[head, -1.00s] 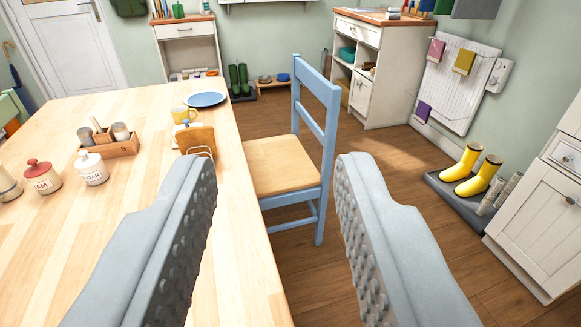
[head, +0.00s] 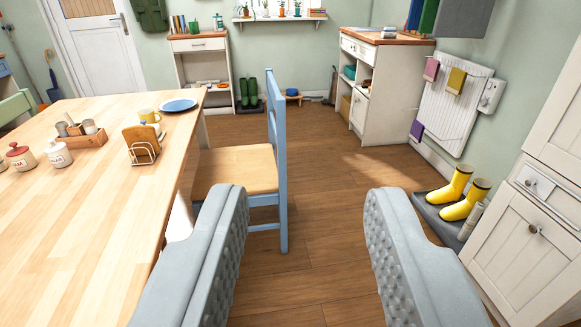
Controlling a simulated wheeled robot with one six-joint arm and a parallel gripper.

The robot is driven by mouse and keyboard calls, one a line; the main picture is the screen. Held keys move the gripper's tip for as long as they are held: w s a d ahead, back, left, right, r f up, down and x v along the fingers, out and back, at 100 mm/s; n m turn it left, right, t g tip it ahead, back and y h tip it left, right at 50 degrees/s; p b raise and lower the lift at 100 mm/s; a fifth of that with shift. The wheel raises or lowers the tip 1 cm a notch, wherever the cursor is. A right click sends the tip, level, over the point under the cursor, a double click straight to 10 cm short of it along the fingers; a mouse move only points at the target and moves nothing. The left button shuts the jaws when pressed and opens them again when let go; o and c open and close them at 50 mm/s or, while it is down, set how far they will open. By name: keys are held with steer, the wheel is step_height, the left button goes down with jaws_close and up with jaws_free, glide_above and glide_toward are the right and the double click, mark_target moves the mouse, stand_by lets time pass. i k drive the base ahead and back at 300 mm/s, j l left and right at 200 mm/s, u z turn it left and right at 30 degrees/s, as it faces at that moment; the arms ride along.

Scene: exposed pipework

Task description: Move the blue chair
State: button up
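The blue chair (head: 278,150) stands upright on the wooden floor at the right side of the table, with a pale wood seat (head: 236,170) partly under the table edge. Its back is on the right side of the seat, seen nearly edge-on. My gripper (head: 305,215) is open and empty in the lower part of the view. The chair is beyond the fingers, and its lower front part is partly hidden by the left finger. I see no contact between the fingers and the chair.
The table (head: 100,215) fills the left, with a blue plate (head: 179,105) and toast rack (head: 143,150). Yellow boots (head: 458,195) stand on a dark tray at right, beside a white cabinet (head: 530,230). A white shelf unit (head: 385,90) stands behind. Floor right of the chair is clear.

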mark_target(256, 168)
steer(key=i+l, duration=0.25)
steer(key=l, duration=0.15)
steer(key=i+l+u, duration=0.15)
steer(key=i+l, duration=0.4)
steer(key=l, duration=0.3)
steer(key=i+l, duration=0.15)
steer(key=i, duration=0.35)
steer(key=i+l+u, duration=0.15)
steer(key=i, duration=0.35)
steer(key=i+l, duration=0.15)
steer(key=i, duration=0.35)
steer(key=i+l+u, duration=0.15)
steer(key=i, duration=0.35)
